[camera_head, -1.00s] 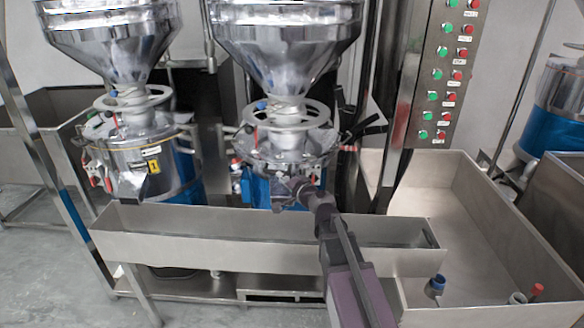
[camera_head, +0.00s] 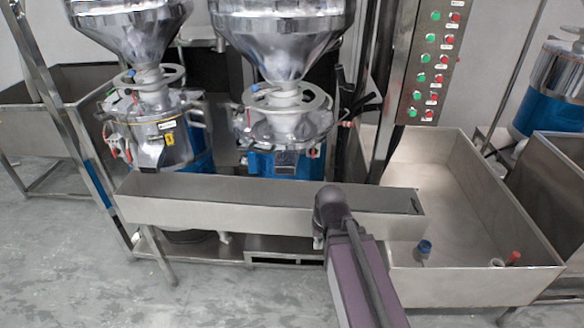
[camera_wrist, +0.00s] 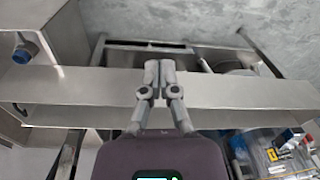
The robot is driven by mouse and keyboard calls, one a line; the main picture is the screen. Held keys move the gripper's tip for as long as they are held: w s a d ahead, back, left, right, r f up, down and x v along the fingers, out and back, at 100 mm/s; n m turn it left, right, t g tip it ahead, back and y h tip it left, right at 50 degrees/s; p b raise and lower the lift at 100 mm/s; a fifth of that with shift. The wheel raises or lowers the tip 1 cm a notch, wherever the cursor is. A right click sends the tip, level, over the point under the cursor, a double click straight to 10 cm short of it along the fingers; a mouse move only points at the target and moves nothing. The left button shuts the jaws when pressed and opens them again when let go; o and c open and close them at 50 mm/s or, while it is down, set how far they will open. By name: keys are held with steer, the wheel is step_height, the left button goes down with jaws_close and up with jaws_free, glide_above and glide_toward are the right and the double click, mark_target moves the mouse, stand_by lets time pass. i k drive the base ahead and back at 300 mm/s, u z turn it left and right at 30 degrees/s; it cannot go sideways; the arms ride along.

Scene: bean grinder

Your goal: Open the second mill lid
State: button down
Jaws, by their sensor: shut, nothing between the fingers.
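The second mill (camera_head: 272,162) stands in the middle of the head view, with a blue body under a shiny metal lid (camera_head: 262,130). A pale ring and a funnel neck sit above the lid. The lid appears to lie across the body; I cannot tell whether it is loose or raised. My gripper (camera_wrist: 158,64) is shut and empty, over the long trough in the wrist view and apart from the mill. In the head view my wrist mostly hides it.
The long steel trough (camera_head: 230,207) runs in front of both mills. The first mill (camera_head: 150,132) stands to the left. A deep steel bin (camera_head: 450,215) lies to the right, below a button panel (camera_head: 435,60). Steel posts and large hoppers frame the mills.

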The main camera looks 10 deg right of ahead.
mark_target(282, 39)
steer(key=k, duration=0.65)
steer(key=u, duration=0.4)
steer(key=i, duration=0.4)
steer(key=u, duration=0.95)
steer(key=i, duration=2.2)
steer(key=z, duration=0.75)
steer(key=i, duration=0.45)
steer(key=z, duration=0.35)
